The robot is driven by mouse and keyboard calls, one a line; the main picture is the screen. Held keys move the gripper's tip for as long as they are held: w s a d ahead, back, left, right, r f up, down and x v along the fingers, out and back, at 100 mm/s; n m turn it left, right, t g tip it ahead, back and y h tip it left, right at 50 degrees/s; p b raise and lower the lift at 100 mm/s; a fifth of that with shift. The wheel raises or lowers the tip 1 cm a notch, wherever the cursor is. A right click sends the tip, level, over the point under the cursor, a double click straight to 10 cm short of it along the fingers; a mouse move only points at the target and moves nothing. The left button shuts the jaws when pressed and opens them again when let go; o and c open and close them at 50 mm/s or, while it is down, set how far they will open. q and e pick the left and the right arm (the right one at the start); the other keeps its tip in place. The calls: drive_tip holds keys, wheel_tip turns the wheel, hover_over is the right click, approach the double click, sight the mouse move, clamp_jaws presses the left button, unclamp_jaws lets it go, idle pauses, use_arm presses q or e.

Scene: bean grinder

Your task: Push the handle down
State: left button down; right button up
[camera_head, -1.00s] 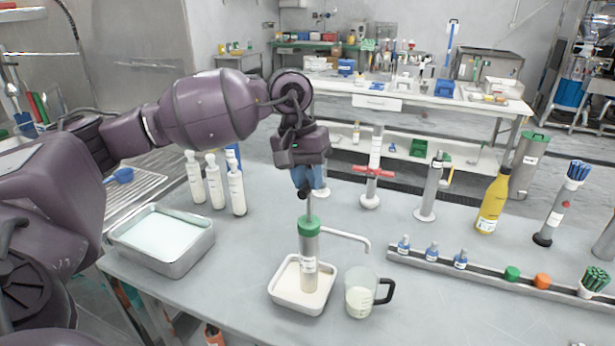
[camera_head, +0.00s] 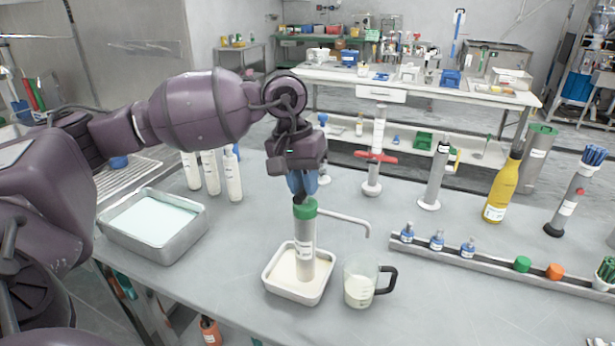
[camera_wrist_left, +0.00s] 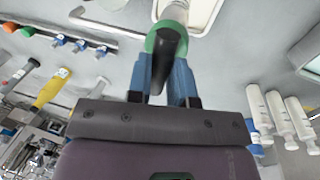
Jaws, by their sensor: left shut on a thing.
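The grinder (camera_head: 304,245) is an upright pale cylinder with a green cap (camera_head: 307,209) and a side spout (camera_head: 345,221). It stands in a small white tray (camera_head: 270,282). The black handle (camera_wrist_left: 170,42) sits at the cap in the left wrist view, and little of its rod shows. My left gripper (camera_head: 302,194), with blue fingers pointing down, is shut on the handle just above the cap; its fingers also show in the left wrist view (camera_wrist_left: 168,78). The fingers partly hide the handle in the head view. My right gripper is not in view.
A glass jug (camera_head: 359,286) with pale contents stands right of the tray. A metal pan (camera_head: 153,228) and several white bottles (camera_head: 208,176) are at the left. A long rail (camera_head: 480,263) with small blue bottles lies at the right. The front right of the table is clear.

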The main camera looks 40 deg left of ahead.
use_arm(q)
drive_tip(key=shift+s+f, duration=0.1)
drive_tip(key=shift+f, duration=0.2)
drive_tip(key=c, duration=1.1)
unclamp_jaws()
drive_tip(key=shift+o, duration=0.4)
wheel_tip(320, 180, up, 11)
drive_tip(key=a, duration=0.2)
drive_tip(key=shift+s+f, duration=0.15)
drive_tip(key=shift+s, duration=0.05)
